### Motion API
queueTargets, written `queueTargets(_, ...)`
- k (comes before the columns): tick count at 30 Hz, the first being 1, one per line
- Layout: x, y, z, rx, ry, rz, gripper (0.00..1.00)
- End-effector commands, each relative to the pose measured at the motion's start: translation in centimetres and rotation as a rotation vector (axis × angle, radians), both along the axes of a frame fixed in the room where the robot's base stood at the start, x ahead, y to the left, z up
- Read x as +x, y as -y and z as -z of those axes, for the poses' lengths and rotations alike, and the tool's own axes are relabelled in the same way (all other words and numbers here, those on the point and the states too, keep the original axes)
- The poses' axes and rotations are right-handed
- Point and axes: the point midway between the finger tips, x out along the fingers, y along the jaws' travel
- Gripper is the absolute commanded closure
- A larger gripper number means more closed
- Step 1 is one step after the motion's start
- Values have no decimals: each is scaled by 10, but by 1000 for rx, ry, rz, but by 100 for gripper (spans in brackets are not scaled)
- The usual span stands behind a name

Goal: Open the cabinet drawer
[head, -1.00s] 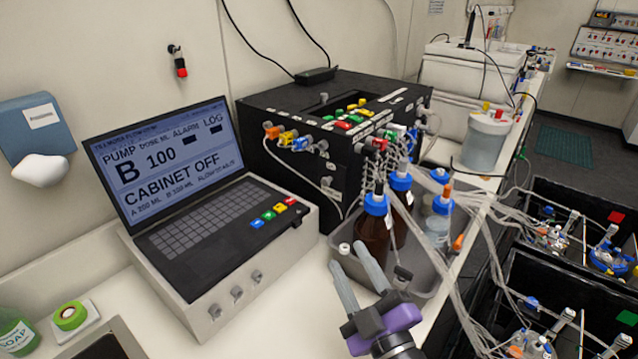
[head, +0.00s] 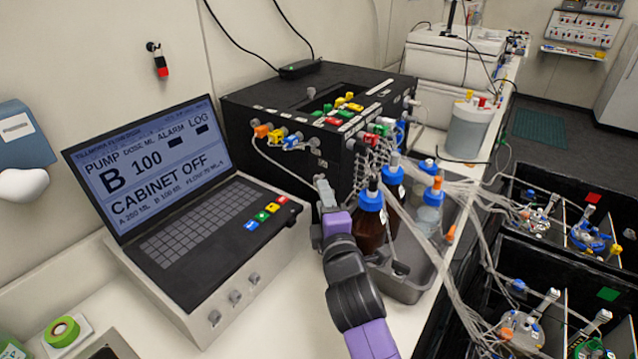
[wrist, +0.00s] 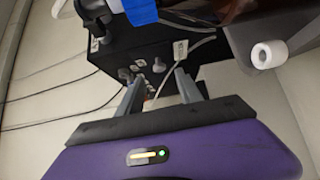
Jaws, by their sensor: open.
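A black cabinet (head: 300,115) with coloured fittings on its top and front edge stands against the wall. I cannot make out a drawer or handle on it for certain. My gripper (head: 321,186) is open in front of the cabinet, between the control console and the bottles; the head view shows its fingers nearly edge-on. In the wrist view the cabinet (wrist: 150,52) lies beyond the two spread fingers (wrist: 158,84). Round fittings and a pale cable show between and just past the fingertips. Nothing is held. My arm hides part of the bench below.
The console (head: 200,215), reading "CABINET OFF", is close on the left. A grey tray (head: 405,290) with blue-capped bottles (head: 371,220) is close on the right, with many tubes trailing from it. Black bins (head: 505,250) lie at the far right.

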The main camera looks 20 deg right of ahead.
Motion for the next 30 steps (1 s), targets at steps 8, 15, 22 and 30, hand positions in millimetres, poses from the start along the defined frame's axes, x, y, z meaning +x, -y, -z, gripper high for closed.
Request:
queueTargets(8, 39, 7, -2, 2, 1, 0, 58)
queueTargets(15, 51, 8, -1, 2, 2, -1, 58)
queueTargets(22, 51, 8, 0, 2, 2, -1, 58)
queueTargets(30, 51, 8, 0, 2, 1, -1, 100)
